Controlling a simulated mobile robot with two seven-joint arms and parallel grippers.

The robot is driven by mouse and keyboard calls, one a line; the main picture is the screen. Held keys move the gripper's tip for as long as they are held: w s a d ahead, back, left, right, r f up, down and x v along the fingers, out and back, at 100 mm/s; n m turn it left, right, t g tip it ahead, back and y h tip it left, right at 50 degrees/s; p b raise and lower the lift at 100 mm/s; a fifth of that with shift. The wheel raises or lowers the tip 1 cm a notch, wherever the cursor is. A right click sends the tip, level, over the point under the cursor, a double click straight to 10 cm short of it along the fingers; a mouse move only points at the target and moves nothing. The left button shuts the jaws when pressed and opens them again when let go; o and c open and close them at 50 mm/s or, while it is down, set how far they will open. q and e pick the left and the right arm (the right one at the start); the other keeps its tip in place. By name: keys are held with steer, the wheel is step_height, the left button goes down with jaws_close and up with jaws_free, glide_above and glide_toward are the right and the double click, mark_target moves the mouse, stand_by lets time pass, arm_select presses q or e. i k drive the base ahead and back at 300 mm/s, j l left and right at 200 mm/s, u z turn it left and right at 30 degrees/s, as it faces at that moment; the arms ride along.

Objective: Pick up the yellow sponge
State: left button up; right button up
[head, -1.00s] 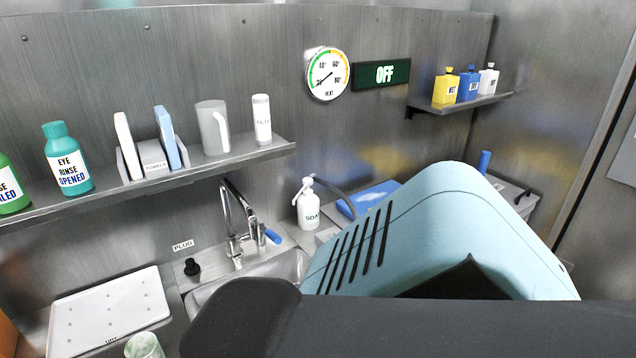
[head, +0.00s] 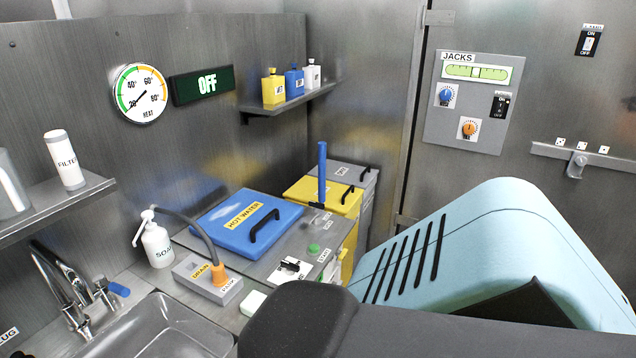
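No clearly yellow sponge shows in the head view. A small pale block with a greenish edge (head: 252,303) lies on the counter right of the sink, partly behind a dark part of my own body; I cannot tell what it is. Neither of my grippers is in view.
The steel sink (head: 150,330) is at the lower left, with the faucet (head: 68,290) behind it. A soap bottle (head: 157,245), a grey drain box (head: 207,283) and a blue hot water lid (head: 247,222) stand along the counter. A yellow bin (head: 325,195) is farther back.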

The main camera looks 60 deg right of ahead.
mark_target(252, 302)
steer(key=z, duration=1.6)
